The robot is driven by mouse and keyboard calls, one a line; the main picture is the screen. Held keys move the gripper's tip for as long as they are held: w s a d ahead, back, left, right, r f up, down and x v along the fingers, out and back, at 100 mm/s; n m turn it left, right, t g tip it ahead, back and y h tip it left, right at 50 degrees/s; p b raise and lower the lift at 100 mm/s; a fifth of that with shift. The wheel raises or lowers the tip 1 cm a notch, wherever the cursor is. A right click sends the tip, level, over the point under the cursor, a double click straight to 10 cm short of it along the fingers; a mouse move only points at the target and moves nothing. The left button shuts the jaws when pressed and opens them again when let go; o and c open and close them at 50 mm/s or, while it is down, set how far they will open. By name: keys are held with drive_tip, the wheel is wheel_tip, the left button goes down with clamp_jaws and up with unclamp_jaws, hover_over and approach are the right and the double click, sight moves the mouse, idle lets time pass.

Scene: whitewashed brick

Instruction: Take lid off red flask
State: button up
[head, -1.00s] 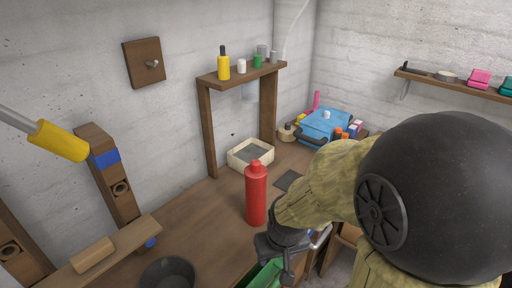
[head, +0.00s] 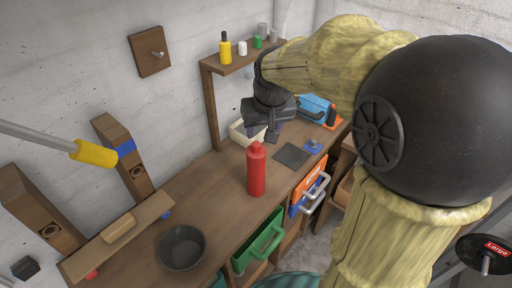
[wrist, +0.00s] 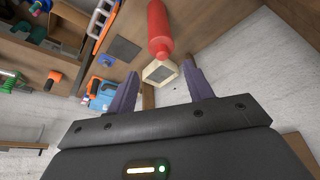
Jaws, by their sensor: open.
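The red flask (head: 256,172) stands upright on the brown workbench with its red lid (head: 255,147) on top. In the wrist view the flask (wrist: 157,28) shows at the top centre, beyond the fingertips. My gripper (head: 262,137) is above the bench, behind and just above the flask in the head view. In the wrist view my gripper (wrist: 160,92) has its two purple fingers spread wide with nothing held between them. The gap between the fingers and the lid is hard to judge.
A cream box (head: 238,133) sits behind the flask, partly hidden by my gripper. A dark bowl (head: 182,248) stands front left. A shelf (head: 232,62) with small bottles rises behind. A dark flat square (head: 291,155) and a blue case (head: 314,107) lie to the right.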

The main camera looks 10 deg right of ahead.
drive_tip(key=r, duration=0.1)
drive_tip(key=w+r, duration=0.1)
drive_tip(key=r, duration=0.1)
drive_tip(key=shift+w+r, duration=0.35)
drive_tip(key=shift+w, duration=0.05)
drive_tip(key=p, duration=0.2)
hover_over(256, 145)
drive_tip(key=s, duration=0.2)
drive_tip(key=f, duration=1.1)
drive_tip(key=shift+w+f, duration=0.2)
drive_tip(key=shift+w, duration=0.05)
drive_tip(key=shift+f, duration=0.1)
drive_tip(key=p+x, duration=0.2)
drive_tip(key=x, duration=0.2)
drive_tip(key=shift+w+d+f, duration=0.1)
drive_tip(key=shift+d+f, duration=0.05)
drive_tip(key=shift+f, duration=0.35)
